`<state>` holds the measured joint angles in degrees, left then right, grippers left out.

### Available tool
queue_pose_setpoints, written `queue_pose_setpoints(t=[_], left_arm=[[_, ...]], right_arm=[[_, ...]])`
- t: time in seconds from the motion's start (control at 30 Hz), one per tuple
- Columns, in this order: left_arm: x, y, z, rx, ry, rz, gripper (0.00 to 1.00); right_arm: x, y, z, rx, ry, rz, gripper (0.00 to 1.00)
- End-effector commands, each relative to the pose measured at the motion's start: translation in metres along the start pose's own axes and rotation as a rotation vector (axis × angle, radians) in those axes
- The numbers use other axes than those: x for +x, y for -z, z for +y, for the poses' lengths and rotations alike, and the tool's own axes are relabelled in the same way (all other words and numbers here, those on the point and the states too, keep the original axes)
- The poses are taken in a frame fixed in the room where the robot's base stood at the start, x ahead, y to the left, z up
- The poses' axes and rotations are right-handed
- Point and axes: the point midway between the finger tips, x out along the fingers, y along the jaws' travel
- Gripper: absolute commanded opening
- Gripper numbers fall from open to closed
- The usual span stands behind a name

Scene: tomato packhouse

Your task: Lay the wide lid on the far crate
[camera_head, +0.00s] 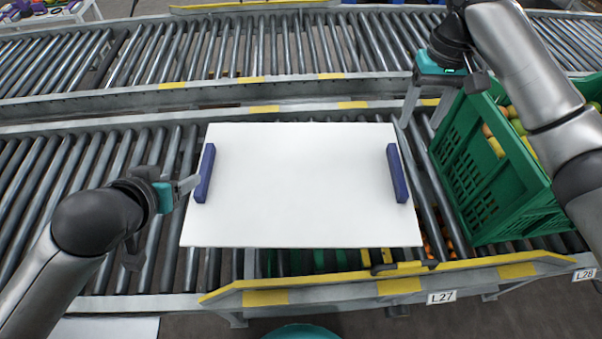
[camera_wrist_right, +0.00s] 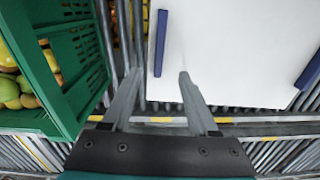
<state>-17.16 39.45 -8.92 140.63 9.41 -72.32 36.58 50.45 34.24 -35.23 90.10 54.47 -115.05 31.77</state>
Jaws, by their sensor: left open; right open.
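The wide lid (camera_head: 300,180) is a white board with a dark blue handle bar along each short side. It lies flat above the near roller conveyor; what bears it is hidden. My left gripper (camera_head: 188,185) is open at the left handle (camera_head: 205,173); whether it touches cannot be told. My right gripper (camera_head: 424,108) is open and empty, beyond the right handle (camera_head: 397,173). In the right wrist view, that handle (camera_wrist_right: 160,43) lies just past the gap between the right fingertips (camera_wrist_right: 159,78). A green crate (camera_head: 480,190) with fruit stands right of the lid; which crate is the far one is unclear.
Green parts (camera_head: 320,262) show beneath the lid's front edge. Orange fruit shows low between lid and crate. A yellow-and-grey rail (camera_head: 400,285) with label L27 runs along the front. A second roller conveyor (camera_head: 250,50) behind is mostly clear.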

Motion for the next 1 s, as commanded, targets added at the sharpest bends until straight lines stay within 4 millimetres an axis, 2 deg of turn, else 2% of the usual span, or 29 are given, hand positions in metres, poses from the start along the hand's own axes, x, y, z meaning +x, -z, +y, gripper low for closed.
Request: queue_pose_setpoints(t=[0.17,0.7,1.0], left_arm=[[0.018,0.000,0.000,-0.001,0.000,0.000,0.60],[0.096,0.001,0.000,-0.001,0.000,0.000,0.60],[0.132,0.000,0.000,0.001,0.000,0.000,0.60]], right_arm=[[0.019,-0.001,-0.002,0.000,0.003,-0.005,0.60],[0.097,-0.002,0.000,0.002,-0.001,-0.005,0.60],[0.133,-0.001,0.000,0.002,0.000,-0.004,0.60]])
